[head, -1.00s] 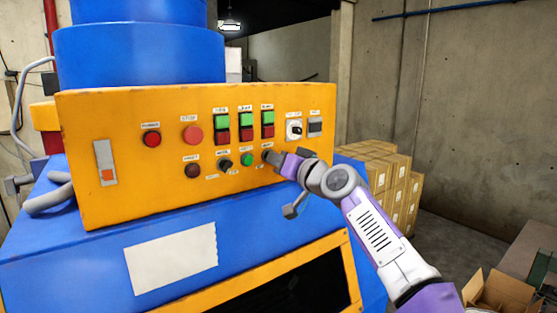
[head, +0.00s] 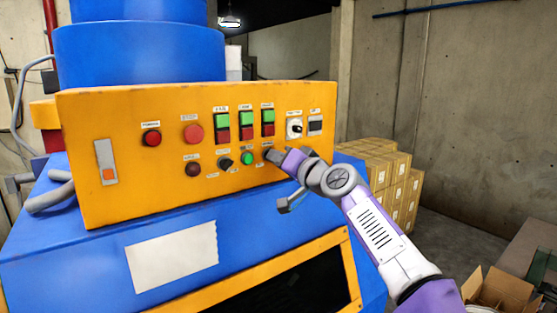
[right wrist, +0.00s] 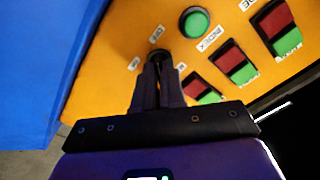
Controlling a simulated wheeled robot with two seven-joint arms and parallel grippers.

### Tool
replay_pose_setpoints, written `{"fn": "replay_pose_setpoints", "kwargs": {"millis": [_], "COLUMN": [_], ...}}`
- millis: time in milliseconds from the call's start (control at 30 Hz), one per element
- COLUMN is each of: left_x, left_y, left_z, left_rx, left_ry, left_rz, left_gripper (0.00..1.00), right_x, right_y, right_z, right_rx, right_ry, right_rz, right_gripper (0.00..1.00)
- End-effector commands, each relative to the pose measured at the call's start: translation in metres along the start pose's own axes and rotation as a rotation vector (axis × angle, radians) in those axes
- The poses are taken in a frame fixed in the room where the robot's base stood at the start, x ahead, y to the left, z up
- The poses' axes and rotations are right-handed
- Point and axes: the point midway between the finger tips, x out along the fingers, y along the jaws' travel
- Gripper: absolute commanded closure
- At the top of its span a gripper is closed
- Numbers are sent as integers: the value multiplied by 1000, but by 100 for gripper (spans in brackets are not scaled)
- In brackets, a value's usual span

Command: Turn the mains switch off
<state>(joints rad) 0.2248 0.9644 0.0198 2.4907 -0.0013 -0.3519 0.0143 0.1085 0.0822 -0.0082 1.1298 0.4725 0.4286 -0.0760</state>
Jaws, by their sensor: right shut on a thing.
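The orange control panel (head: 110,205) faces me on the blue machine. My right gripper (head: 272,155) is at the right end of the panel's lower row. Its fingers are shut on a small dark rotary switch, mostly hidden in the head view. In the right wrist view the dark switch (right wrist: 158,56) shows between and just beyond the dark fingertips (right wrist: 158,70). Small white labels sit around it, too small to read surely. I cannot read which way the switch points. My left gripper is not in view.
A green button (right wrist: 194,23) is close beside the held switch. Red and green rocker switches (head: 268,123) and a white-plated rotary switch (head: 294,128) sit above it. Another black knob (head: 225,165) is to the left. Stacked cartons (head: 395,185) stand behind on the right.

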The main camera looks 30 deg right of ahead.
Motion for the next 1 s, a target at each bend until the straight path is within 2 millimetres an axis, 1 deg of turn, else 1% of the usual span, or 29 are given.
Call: {"fn": "replay_pose_setpoints", "kwargs": {"millis": [33, 100, 200, 467, 567, 667, 800, 900, 1000], "left_x": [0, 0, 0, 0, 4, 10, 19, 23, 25], "left_y": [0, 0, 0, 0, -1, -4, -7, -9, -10], "left_z": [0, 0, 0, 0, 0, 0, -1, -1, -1], "left_rx": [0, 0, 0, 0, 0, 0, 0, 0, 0], "left_ry": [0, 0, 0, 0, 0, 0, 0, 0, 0], "left_rz": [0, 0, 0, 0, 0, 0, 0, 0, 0], "left_gripper": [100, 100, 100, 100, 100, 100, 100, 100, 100], "right_x": [0, 0, 0, -1, -7, -22, -46, -61, -71], "right_y": [0, 0, 0, 0, 0, 1, 2, 2, 1], "right_z": [-1, -1, -1, 0, 0, 0, 0, 1, 0], "right_rx": [3, 3, 2, 1, 0, 1, 0, 0, 2], "right_ry": [3, 3, 2, 1, 3, 4, 5, 3, 3], "right_rz": [0, 0, 0, 0, -1, -1, -1, 0, 0], "right_gripper": [89, 78, 65, 65, 65, 65, 65, 65, 65]}}
